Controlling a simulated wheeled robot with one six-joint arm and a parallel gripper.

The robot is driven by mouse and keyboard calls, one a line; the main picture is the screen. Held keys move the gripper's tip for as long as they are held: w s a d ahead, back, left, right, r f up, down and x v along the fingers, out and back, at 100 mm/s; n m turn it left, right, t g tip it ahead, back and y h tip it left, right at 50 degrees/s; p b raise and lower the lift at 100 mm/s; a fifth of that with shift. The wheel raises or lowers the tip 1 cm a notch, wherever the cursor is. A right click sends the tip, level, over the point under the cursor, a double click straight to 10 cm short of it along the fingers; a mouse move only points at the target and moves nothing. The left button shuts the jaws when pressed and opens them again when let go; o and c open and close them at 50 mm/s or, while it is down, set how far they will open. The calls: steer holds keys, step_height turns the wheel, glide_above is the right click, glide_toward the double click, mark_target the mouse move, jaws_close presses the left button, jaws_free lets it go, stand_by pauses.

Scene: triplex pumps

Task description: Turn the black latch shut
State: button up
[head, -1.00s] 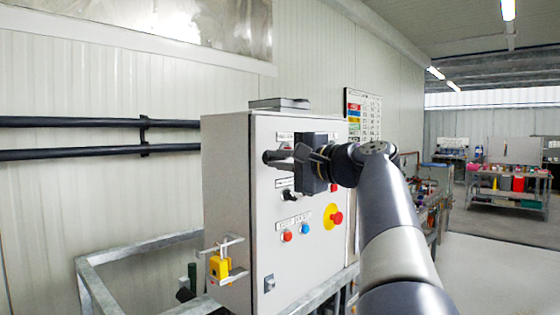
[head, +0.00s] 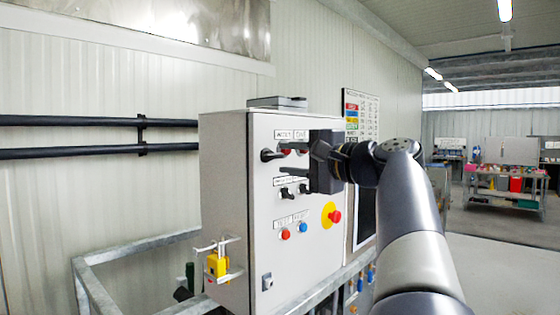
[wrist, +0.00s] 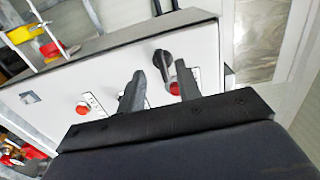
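The black latch (head: 271,155) is a dark handle on a round base at the upper left of the grey control box's front. In the head view its handle lies roughly level, pointing right. My gripper (head: 283,158) is just right of it, fingers one above the other, open and empty. In the wrist view the black latch (wrist: 163,64) shows beyond and between the two spread fingertips, apparently untouched. The exact gap to the panel is hard to tell.
The grey control box (head: 225,215) also carries black selector switches (head: 287,193), red and blue buttons, and a red stop button (head: 335,216) on yellow. A yellow padlock (head: 217,265) hangs on its left side. Metal rails (head: 130,247) run around it.

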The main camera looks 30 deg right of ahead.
mark_target(272, 157)
steer(key=v, duration=0.7)
steer(key=shift+b, duration=0.3)
steer(key=p+x, duration=0.1)
steer(key=x, duration=1)
steer(key=shift+p, duration=0.3)
steer(key=shift+s, duration=0.1)
steer(key=shift+s, duration=0.1)
